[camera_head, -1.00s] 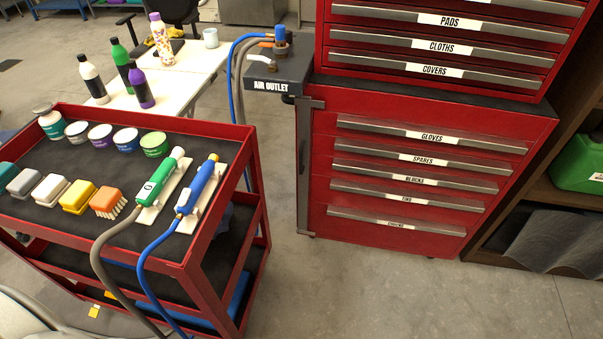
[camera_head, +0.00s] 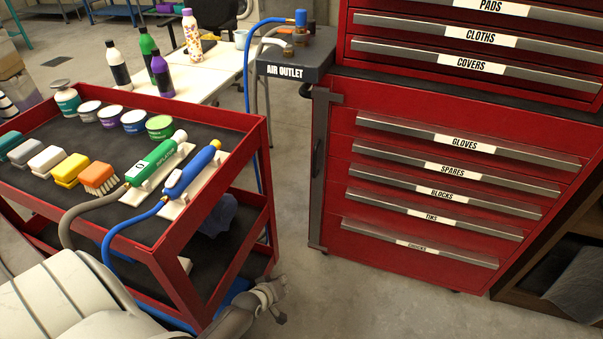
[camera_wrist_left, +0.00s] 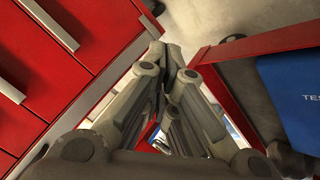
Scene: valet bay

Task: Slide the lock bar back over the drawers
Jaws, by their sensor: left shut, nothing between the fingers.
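The lock bar (camera_head: 320,165) is a dark grey upright bar with a handle, at the left edge of the red drawer cabinet (camera_head: 345,130). It stands beside the drawers (camera_head: 440,190), whose fronts are uncovered and look closed. My left gripper (camera_head: 274,292) is low between the trolley's corner and the cabinet, below and left of the bar's foot, and apart from it. In the left wrist view my left gripper (camera_wrist_left: 172,62) is shut and empty, with the cabinet drawers (camera_wrist_left: 45,65) on the left. My right gripper is not in view.
A red trolley (camera_head: 200,225) with brushes, tubs and two hosed tools stands close to my left arm. The air outlet (camera_head: 290,70) juts out left of the cabinet's top, with hoses hanging. Clear floor (camera_head: 350,300) lies before the cabinet.

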